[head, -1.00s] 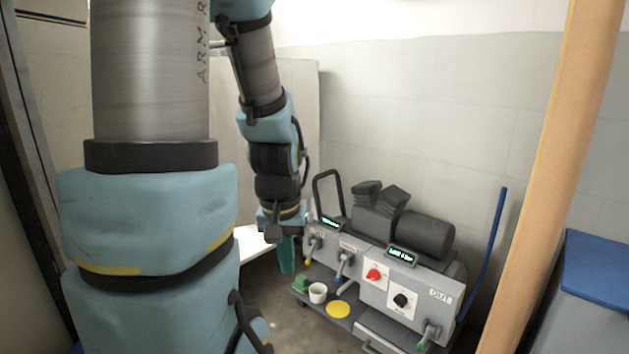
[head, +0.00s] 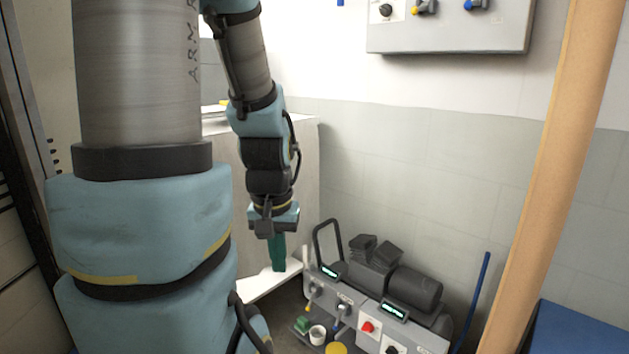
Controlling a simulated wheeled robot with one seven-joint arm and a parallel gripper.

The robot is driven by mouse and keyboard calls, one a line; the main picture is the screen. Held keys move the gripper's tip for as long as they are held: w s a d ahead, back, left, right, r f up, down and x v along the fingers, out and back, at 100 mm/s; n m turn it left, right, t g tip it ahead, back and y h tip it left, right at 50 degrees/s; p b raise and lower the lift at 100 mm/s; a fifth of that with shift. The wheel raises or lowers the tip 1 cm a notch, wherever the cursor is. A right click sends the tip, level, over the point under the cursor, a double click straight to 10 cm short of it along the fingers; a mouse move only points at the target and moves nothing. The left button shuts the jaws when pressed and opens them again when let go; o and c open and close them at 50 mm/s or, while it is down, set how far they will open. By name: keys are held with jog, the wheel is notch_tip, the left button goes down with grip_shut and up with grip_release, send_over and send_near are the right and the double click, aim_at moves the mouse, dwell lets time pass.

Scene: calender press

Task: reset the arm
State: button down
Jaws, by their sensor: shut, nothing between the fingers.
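My arm hangs down in the left half of the head view, bent at the elbow. My gripper (head: 278,254) points downward at its end, with green fingers shut and nothing between them. It is in front of a pale cabinet and to the left of the grey calender press (head: 372,300), apart from it in the picture. The press has dark rollers, two small displays, a red knob and several levers. Its lower part is cut off by the bottom edge.
A wooden post (head: 540,190) stands on the right, with a blue-topped box (head: 575,330) beside it. A wall panel (head: 450,30) with knobs hangs at the top. A white cup (head: 317,334) and a green block (head: 302,324) are at the front of the press. The wall area between is clear.

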notch_tip(320, 180, up, 16)
jog(key=p, duration=1.3)
jog(key=shift+f, duration=0.15)
jog(key=shift+f, duration=0.1)
